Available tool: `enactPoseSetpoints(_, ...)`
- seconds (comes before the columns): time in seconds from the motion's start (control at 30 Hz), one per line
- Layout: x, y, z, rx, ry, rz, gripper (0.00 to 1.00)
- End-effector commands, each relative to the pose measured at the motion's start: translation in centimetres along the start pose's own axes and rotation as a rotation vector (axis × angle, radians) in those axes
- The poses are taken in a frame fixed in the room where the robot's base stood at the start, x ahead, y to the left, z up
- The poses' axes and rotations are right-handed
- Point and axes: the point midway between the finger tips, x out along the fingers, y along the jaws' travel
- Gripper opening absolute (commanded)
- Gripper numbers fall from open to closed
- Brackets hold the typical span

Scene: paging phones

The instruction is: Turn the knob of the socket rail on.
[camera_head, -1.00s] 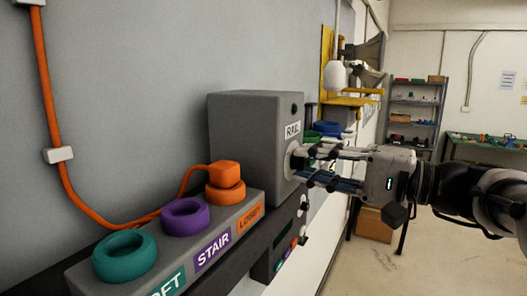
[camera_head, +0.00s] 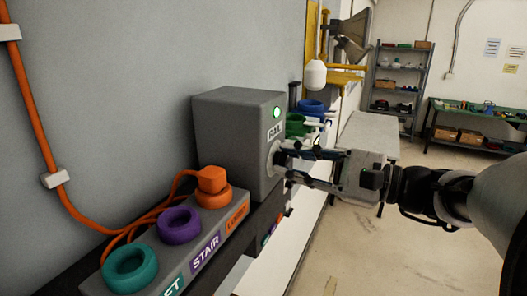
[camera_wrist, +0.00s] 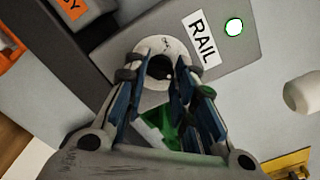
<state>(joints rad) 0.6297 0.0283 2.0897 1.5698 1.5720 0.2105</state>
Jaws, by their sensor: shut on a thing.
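The grey box (camera_head: 228,140) labelled RAIL stands on the dark ledge against the wall, and its lamp (camera_head: 277,112) glows pale green-white. The lit lamp also shows in the wrist view (camera_wrist: 234,27). My gripper (camera_head: 286,163) reaches in from the right and is shut on the knob at the front of the box. In the wrist view its fingertips (camera_wrist: 160,74) sit on either side of the knob, before a pale round plate (camera_wrist: 154,48). The fingers hide most of the knob. The grey socket rail (camera_head: 190,272) has teal, purple and orange rings, labelled STAIR and LOBBY among others.
An orange plug (camera_head: 212,179) sits in the orange ring, its cord running along the wall. Green (camera_head: 296,125) and blue (camera_head: 312,107) rings lie beyond the box. A yellow bracket (camera_head: 345,76) juts from the wall farther back. Open floor (camera_head: 400,240) lies to the right.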

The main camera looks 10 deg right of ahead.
Motion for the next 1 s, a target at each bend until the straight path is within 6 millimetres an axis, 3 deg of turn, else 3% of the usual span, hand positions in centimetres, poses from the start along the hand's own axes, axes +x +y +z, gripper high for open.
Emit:
enactPoseSetpoints(0.6,0.0,0.02,-0.03,0.045,0.0,0.0,0.01)
enactPoseSetpoints(0.63,0.0,0.03,-0.03,0.045,0.0,0.0,0.25)
enactPoseSetpoints(0.9,0.0,0.02,-0.02,0.044,0.0,0.0,0.43)
enactPoseSetpoints(1.0,0.0,0.02,-0.01,0.043,0.0,0.0,0.45)
